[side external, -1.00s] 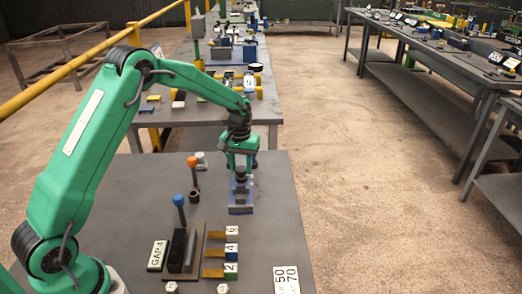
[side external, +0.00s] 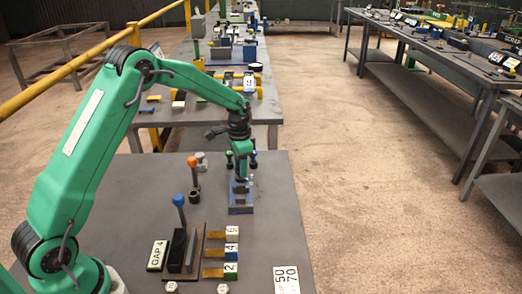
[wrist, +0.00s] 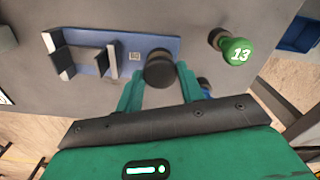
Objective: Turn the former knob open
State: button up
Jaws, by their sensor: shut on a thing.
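The former is a blue plate (wrist: 150,42) with grey upright jaws (wrist: 82,60) at its left part in the wrist view. A round black knob (wrist: 160,68) stands at the plate's right end. My gripper (wrist: 159,80) has one green finger on each side of this knob and is shut on it. In the side view, my gripper (side external: 240,172) points down over the former's blue base (side external: 240,209). The knob is hidden there by the fingers.
A green knob marked 13 (wrist: 238,50) stands right of the former in the wrist view. In the side view, a blue-topped lever (side external: 179,201), an orange-topped post (side external: 192,162) and numbered blocks (side external: 231,250) stand nearby. The table's right side is mostly clear.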

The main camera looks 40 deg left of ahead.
jog(key=m, duration=1.3)
jog(key=shift+r+m, duration=0.1)
jog(key=shift+m, duration=0.3)
jog(key=m, duration=1.2)
jog(key=shift+m, duration=0.3)
jog(key=o, duration=1)
jog(key=shift+r, duration=3.85)
